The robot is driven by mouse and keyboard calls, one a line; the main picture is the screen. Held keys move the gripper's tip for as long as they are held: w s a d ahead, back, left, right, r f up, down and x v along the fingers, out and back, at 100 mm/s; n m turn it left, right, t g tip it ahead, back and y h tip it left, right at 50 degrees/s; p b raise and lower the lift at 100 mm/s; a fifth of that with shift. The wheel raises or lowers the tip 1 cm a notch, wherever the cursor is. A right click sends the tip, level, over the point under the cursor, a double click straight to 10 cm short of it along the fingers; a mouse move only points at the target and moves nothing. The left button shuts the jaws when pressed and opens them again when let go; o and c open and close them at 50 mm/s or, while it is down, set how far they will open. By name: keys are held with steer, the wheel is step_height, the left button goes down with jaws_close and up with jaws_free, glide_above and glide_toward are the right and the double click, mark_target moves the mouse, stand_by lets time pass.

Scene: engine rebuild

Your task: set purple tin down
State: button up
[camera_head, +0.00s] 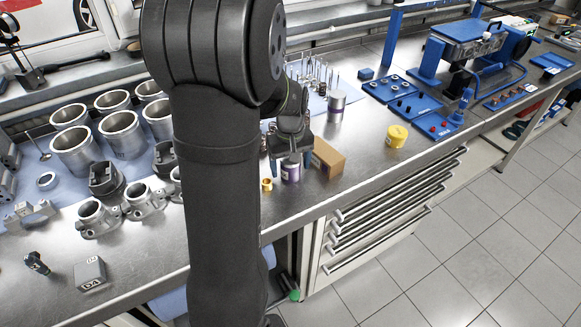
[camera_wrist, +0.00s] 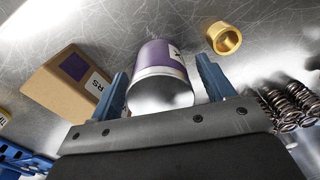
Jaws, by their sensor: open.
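The purple tin (camera_head: 290,172) has a pale top and stands on the metal bench near its front edge. It also shows in the wrist view (camera_wrist: 160,58), between the two blue fingers of my gripper (camera_wrist: 165,95). The fingers stand apart with a visible gap on each side of the tin. In the head view my gripper (camera_head: 291,160) points down over the tin from above. The tin's lower part meets the bench, though the exact contact is hard to see.
A cardboard box (camera_head: 326,157) stands just right of the tin. A brass bushing (camera_head: 267,184) lies close on its left. A yellow tin (camera_head: 396,136) and a grey-purple tin (camera_head: 336,104) stand farther off. Springs (camera_wrist: 290,105) are near the fingers.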

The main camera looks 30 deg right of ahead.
steer(key=shift+o, duration=0.5)
step_height(320, 180, up, 11)
